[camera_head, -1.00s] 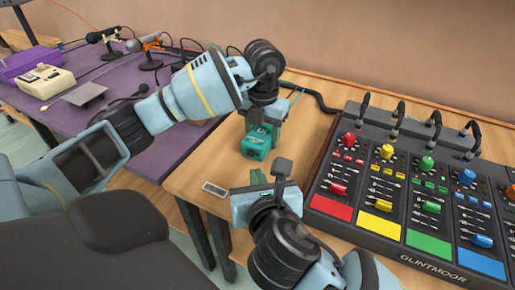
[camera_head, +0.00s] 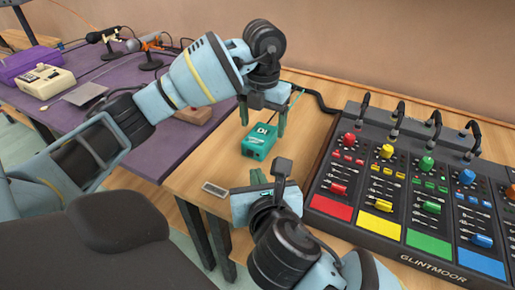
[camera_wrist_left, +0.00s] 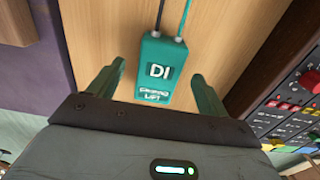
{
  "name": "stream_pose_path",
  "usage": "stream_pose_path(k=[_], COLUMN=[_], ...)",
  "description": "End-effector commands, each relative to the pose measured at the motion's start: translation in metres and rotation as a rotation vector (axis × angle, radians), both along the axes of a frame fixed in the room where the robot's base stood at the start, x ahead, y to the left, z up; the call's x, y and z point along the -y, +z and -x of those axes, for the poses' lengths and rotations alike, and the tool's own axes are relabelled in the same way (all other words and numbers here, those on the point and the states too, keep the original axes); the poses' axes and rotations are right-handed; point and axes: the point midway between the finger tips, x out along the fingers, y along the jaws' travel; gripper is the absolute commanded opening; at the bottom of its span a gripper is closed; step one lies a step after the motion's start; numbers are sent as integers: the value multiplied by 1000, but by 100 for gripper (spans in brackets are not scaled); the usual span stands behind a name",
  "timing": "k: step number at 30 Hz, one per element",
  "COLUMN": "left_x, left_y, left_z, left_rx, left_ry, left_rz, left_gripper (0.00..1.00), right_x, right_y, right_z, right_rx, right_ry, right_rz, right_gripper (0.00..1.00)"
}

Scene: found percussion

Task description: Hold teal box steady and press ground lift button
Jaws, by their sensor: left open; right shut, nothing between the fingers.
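The teal box (camera_head: 256,149), marked "DI", sits on the wooden table left of the mixer. In the left wrist view the teal box (camera_wrist_left: 161,72) has a label that seems to read "GROUND LIFT", and two cables at its far end.
A large mixer (camera_head: 385,255) with coloured knobs fills the right of the table. A small flat grey item (camera_head: 214,189) lies near the table's left front edge. A purple table (camera_head: 160,143) with microphones and a beige device (camera_head: 46,81) stands at left.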

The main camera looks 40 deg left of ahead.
Motion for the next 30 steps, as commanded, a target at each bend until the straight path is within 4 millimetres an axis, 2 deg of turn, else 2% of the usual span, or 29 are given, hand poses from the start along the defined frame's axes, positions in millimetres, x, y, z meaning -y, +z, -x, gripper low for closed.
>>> stream_pose_path(k=[1,5,12,19,30], left_x=[0,0,0,0,0], left_y=[13,40,68,81,82], left_z=[-1,-1,0,0,0], left_rx=[4,5,3,0,-1], left_ry=[0,0,1,1,0], left_rz=[1,0,-1,0,0], left_gripper=[78,78,78,78,78], right_x=[0,0,0,0,0], right_y=[0,0,0,0,0], right_z=[0,0,0,0,0], right_rx=[0,0,0,0,0], right_ry=[0,0,0,0,0], right_rz=[0,0,0,0,0], right_gripper=[0,0,0,0,0])
